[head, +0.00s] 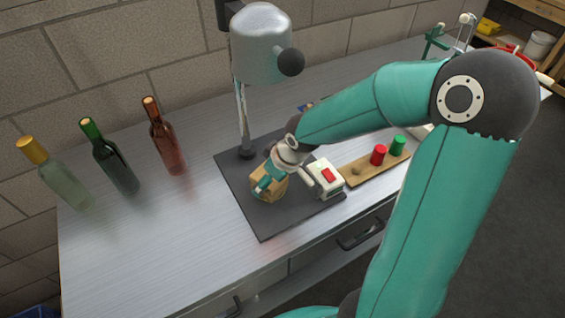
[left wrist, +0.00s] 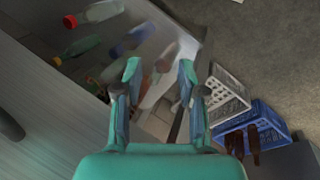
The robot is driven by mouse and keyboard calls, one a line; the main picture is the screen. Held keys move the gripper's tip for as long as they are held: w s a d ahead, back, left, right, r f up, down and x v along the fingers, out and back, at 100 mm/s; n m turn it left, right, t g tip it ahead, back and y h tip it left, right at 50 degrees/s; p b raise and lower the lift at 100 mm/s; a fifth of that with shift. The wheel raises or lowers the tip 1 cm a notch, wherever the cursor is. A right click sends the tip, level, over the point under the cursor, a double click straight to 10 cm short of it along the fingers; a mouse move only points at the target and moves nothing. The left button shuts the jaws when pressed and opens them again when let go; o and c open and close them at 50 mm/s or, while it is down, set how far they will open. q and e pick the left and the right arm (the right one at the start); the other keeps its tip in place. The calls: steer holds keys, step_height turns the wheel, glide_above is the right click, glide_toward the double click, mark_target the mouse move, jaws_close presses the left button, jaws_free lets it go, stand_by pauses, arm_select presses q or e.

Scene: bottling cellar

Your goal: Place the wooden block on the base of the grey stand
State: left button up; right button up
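The grey stand has a flat dark base (head: 280,216), a thin metal column and a rounded grey head (head: 262,45) in the head view. The wooden block (head: 272,190) is at the middle of the base, in my right gripper (head: 268,184). One teal finger lies across the block's near face; the other finger is mostly hidden. Whether the block's underside touches the base is hard to tell. My left gripper (left wrist: 158,80) shows only in the left wrist view, open and empty, with its fingers apart above an open drawer holding bottles.
A white box with a red button (head: 326,177) stands at the base's right edge, close to my right gripper. A wooden board (head: 362,170) beyond it carries red and green pieces. Several bottles (head: 165,138) stand at the left. White (left wrist: 228,92) and blue (left wrist: 262,122) crates are on the floor.

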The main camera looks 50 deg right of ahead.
steer(key=v, duration=1.1)
steer(key=shift+a, duration=0.1)
steer(key=shift+s+f, duration=0.1)
